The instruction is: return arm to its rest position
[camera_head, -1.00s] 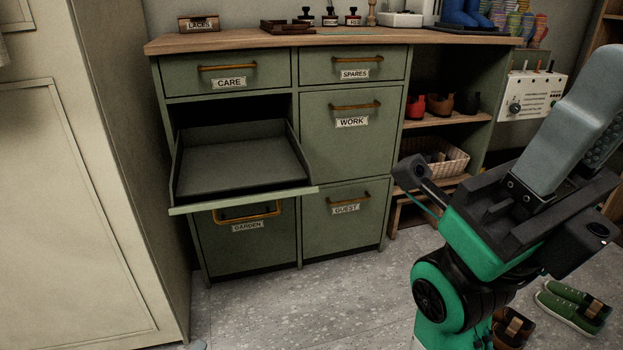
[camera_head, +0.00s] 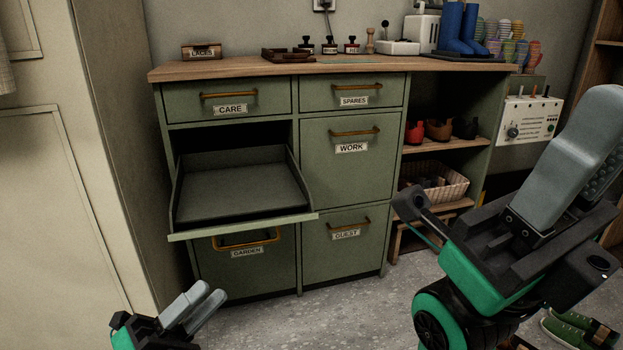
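My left gripper (camera_head: 212,290) shows at the bottom left, low in front of the green cabinet. Its two grey fingers point up and to the right, with a narrow gap between them and nothing visible in it. It is apart from the open drawer in this view. My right gripper (camera_head: 602,105) is large and close at the right, its grey finger pointing up. Its finger gap is not clear from this side, and no held object shows.
The green cabinet's middle-left drawer (camera_head: 240,190) is pulled out and empty, above the GARDEN drawer (camera_head: 246,270). A pale cabinet (camera_head: 50,200) stands at the left. Green shoes (camera_head: 575,330) lie on the floor at the lower right. The floor before the cabinet is partly clear.

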